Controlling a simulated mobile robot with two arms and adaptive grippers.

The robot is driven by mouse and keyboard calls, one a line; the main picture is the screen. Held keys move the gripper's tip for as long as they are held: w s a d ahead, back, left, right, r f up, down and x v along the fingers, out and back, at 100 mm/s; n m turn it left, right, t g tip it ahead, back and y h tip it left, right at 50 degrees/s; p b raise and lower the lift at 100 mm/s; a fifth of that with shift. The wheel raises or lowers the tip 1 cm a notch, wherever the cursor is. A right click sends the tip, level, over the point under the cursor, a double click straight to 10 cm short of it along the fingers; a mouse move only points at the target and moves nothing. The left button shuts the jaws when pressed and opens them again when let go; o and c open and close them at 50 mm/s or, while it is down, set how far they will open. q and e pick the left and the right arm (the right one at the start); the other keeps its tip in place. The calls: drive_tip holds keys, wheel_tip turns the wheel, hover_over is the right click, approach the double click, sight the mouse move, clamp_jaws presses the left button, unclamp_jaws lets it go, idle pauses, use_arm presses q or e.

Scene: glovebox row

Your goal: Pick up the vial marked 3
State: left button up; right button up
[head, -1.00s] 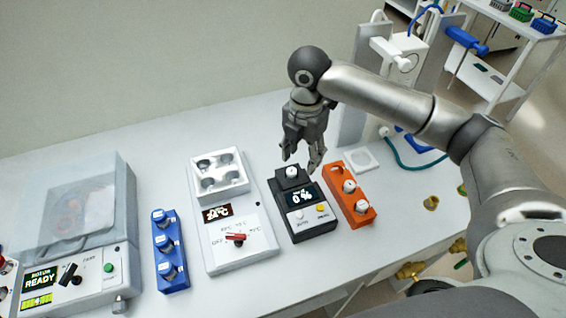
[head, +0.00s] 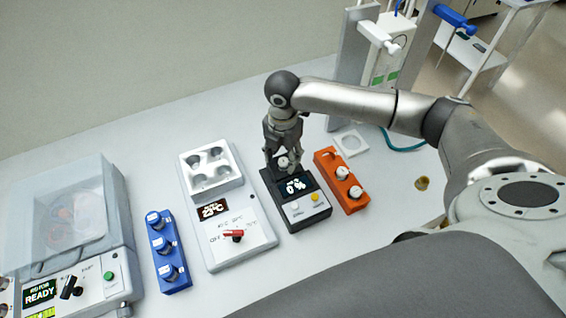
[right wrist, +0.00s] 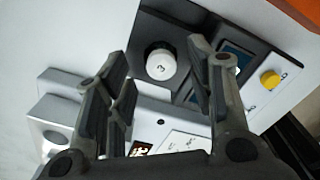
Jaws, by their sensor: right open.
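The vial marked 3 (right wrist: 161,63) has a white cap and stands in the dark device with the 0% display. In the right wrist view its number faces the camera, between and beyond my open fingers. In the head view the vial (head: 283,162) shows as a white cap at the back of the dark device (head: 295,219). My right gripper (head: 283,160) is right above and around the cap in the head view. In the right wrist view my right gripper (right wrist: 160,80) is open, with nothing held. I cannot tell whether a finger touches the cap. My left gripper is out of view.
An orange rack (head: 326,167) with white-capped vials stands close on the right. A white heater block (head: 247,253) reading 23°C is on the left, then a blue rack (head: 179,286) with several vials and a lidded rotor machine (head: 117,190). A white square plate (head: 361,143) lies behind the orange rack.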

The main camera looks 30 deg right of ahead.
drive_tip(key=shift+s+f, duration=0.1)
drive_tip(key=shift+f, duration=0.8)
clamp_jaws()
drive_tip(key=shift+r, duration=0.15)
